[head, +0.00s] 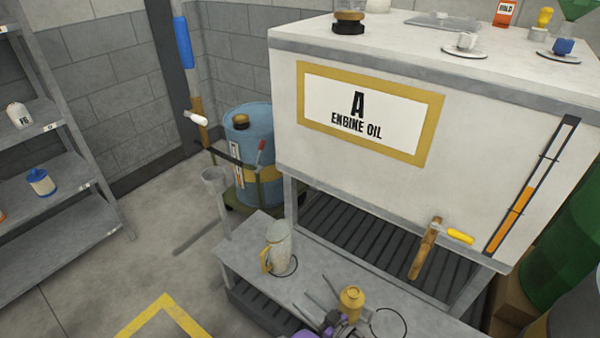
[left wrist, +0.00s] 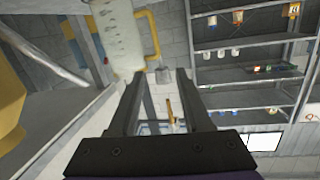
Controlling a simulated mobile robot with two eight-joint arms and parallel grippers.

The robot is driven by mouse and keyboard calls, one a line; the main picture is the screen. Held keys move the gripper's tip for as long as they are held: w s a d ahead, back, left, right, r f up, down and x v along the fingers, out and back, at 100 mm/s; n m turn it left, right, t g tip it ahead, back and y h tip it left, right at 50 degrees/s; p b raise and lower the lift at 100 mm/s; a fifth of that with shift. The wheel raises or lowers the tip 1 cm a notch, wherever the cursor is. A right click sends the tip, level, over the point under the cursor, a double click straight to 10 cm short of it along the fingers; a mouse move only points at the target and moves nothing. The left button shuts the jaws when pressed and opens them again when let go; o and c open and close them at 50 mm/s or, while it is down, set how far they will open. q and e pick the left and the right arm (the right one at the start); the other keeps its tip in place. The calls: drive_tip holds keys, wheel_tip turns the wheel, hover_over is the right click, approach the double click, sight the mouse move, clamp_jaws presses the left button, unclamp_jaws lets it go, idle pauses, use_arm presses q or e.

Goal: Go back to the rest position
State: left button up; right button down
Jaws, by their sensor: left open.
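My left gripper (head: 318,288) is low in the head view, above the grey bench (head: 240,257) in front of the engine oil tank (head: 290,110). Its jaws are apart, with nothing held between them; the left wrist view shows the open fingers (left wrist: 160,76) too. A pale jug with a yellow handle (head: 279,244) stands upright on the bench beyond the fingertips; it also shows in the left wrist view (left wrist: 117,38). A yellow can (head: 351,301) is close to the right of the gripper; I cannot tell whether they touch. My right gripper is in neither view.
A blue drum (head: 250,150) stands behind the bench's left end. Grey shelves (head: 65,215) stand at the left, with clear floor between.

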use_arm(q)
drive_tip(key=s+a+r+m+g+h, duration=0.1)
drive_tip(key=a+r+m+g+h, duration=0.15)
drive_tip(key=a+r, duration=0.4)
drive_tip(key=s+a+r+m+g+h, duration=0.1)
drive_tip(key=a+r+m+g+h, duration=0.2)
drive_tip(key=a, duration=0.6)
drive_tip(key=s+a+r+m+g+h, duration=0.1)
drive_tip(key=s+a+r+h, duration=0.15)
drive_tip(key=s, duration=0.85)
drive_tip(key=s+a+r+m+g+h, duration=0.1)
drive_tip(key=s+a+r+h, duration=0.2)
drive_tip(key=s, duration=0.8)
wheel_tip(320, 180, up, 20)
drive_tip(key=w+d+t+p, duration=0.1)
drive_tip(key=w+p, duration=0.1)
drive_tip(key=p, duration=1.6)
drive_tip(key=shift+r+h, duration=0.25)
drive_tip(key=shift+h, duration=0.15)
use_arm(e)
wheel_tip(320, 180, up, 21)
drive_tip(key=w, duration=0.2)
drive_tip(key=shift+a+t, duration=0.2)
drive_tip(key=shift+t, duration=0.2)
